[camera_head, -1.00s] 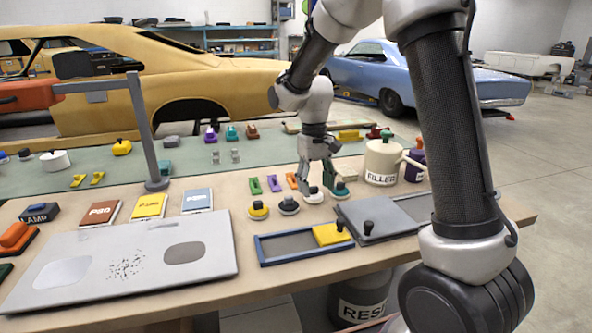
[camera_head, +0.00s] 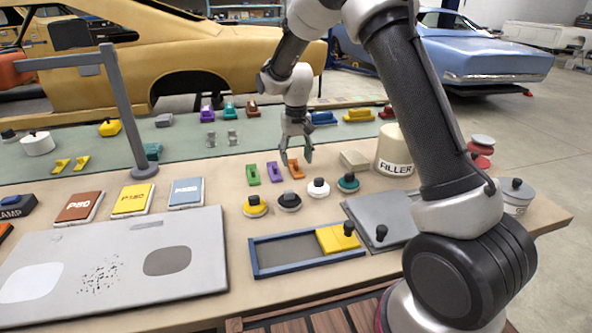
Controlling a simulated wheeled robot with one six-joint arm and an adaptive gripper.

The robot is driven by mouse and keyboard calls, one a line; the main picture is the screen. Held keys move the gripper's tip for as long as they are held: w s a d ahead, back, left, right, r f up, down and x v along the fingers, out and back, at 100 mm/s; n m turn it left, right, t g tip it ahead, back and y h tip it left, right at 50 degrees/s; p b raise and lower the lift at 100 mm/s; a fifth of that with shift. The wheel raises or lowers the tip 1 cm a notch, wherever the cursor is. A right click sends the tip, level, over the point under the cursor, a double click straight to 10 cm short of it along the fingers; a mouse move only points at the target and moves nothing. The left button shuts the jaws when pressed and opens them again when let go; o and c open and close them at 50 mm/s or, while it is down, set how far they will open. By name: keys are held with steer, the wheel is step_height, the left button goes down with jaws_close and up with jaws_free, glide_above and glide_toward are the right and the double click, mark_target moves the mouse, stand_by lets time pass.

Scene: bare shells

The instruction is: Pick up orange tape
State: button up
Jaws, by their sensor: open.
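The small orange piece (camera_head: 295,170), which looks like the orange tape, lies on the tan bench at the right end of a row with a green piece (camera_head: 253,175) and a purple piece (camera_head: 274,172). My gripper (camera_head: 297,157) points down with its fingers apart and nothing between them. In the picture its fingertips are at the far end of the orange piece. I cannot tell how high they are above the bench.
Round knobbed pads, including a white one (camera_head: 318,187), stand just in front. A filler can (camera_head: 394,152) and a pale block (camera_head: 354,160) are to the right. A blue-framed tray (camera_head: 290,270) lies nearer. A grey post (camera_head: 125,120) stands left.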

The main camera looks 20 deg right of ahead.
mark_target(296, 163)
step_height(296, 163, down, 3)
steer(key=shift+f, duration=0.2)
steer(key=c, duration=0.9)
steer(key=shift+c, duration=0.2)
steer(key=shift+r, duration=0.1)
step_height(296, 163, up, 10)
steer(key=shift+f, duration=0.1)
